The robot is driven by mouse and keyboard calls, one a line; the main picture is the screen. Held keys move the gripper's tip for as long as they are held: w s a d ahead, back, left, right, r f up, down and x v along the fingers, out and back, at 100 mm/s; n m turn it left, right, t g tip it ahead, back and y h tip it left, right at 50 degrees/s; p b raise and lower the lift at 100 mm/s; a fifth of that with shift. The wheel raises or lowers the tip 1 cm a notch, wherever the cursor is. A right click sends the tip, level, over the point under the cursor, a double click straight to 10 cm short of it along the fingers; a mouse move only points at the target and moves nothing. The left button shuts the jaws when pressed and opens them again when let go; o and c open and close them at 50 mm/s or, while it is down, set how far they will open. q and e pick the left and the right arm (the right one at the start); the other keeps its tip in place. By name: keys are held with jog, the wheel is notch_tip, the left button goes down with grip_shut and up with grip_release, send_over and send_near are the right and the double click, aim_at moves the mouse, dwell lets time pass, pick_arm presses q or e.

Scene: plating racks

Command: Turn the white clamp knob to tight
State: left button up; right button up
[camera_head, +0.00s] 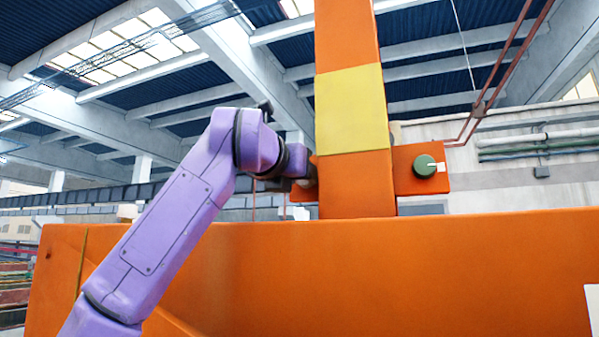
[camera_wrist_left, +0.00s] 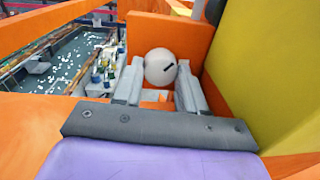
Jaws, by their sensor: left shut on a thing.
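In the head view my left gripper (camera_head: 304,184) is at the left side of the orange post (camera_head: 355,190), and the knob cannot be made out there. My right gripper is in neither view.
A green knob (camera_head: 425,166) with a white pointer is on an orange plate right of the post. The post's yellow band (camera_wrist_left: 275,75) rises close on the right of the gripper. A wide orange wall (camera_head: 400,270) fills the front. A liquid-filled tank (camera_wrist_left: 55,65) lies beyond, left.

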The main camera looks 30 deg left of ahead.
pick_arm(q)
jog(key=m+p, duration=0.2)
jog(key=m, duration=0.1)
jog(key=m+p, duration=0.1)
jog(key=m, duration=0.1)
jog(key=shift+r, duration=0.25)
jog(key=m+p, duration=0.1)
jog(key=m, duration=0.1)
jog(key=m+p, duration=0.1)
jog(key=m, duration=0.1)
jog(key=shift+m+g+y, duration=0.3)
jog(key=shift+m, duration=0.1)
jog(key=shift+f+p, duration=0.1)
jog(key=shift+p, duration=0.2)
jog(key=o, duration=1.1)
jog(key=shift+c, duration=0.2)
